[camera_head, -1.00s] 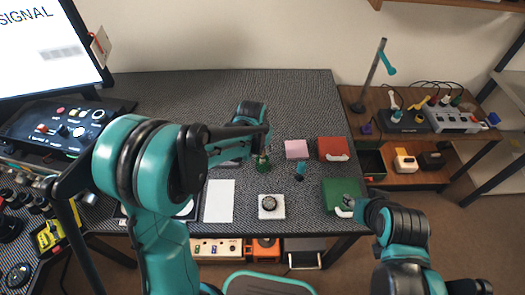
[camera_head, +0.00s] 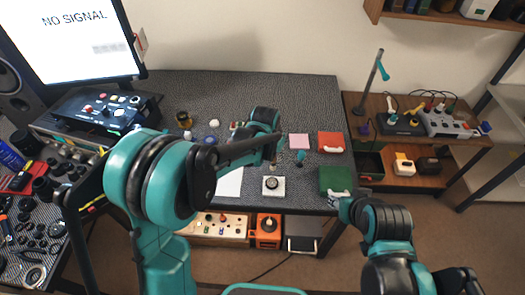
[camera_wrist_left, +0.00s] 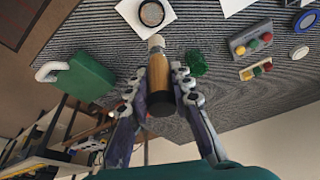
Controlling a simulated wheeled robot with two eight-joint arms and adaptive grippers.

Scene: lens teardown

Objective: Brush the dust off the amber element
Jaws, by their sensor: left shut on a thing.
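My left gripper (camera_wrist_left: 160,92) is shut on a brush (camera_wrist_left: 159,78) with a wooden handle, a dark end and a pale tip. In the head view my left gripper (camera_head: 272,150) hangs over the table with the brush pointing down. A round, dark-rimmed lens (camera_wrist_left: 152,12) sits on a white pad (camera_wrist_left: 129,8), just beyond the brush tip in the wrist view. In the head view the lens (camera_head: 273,183) also shows on the pad. I cannot make out its amber colour or any dust. The brush tip appears close to the lens, apart from it. My right gripper (camera_head: 343,203) is by the green box (camera_head: 336,178); its fingers are unclear.
A small green thing (camera_wrist_left: 196,63) stands beside the brush. A teal item (camera_head: 300,157), a pink pad (camera_head: 299,141) and a red box (camera_head: 331,141) lie to the right. A white sheet (camera_head: 229,182) lies left of the pad.

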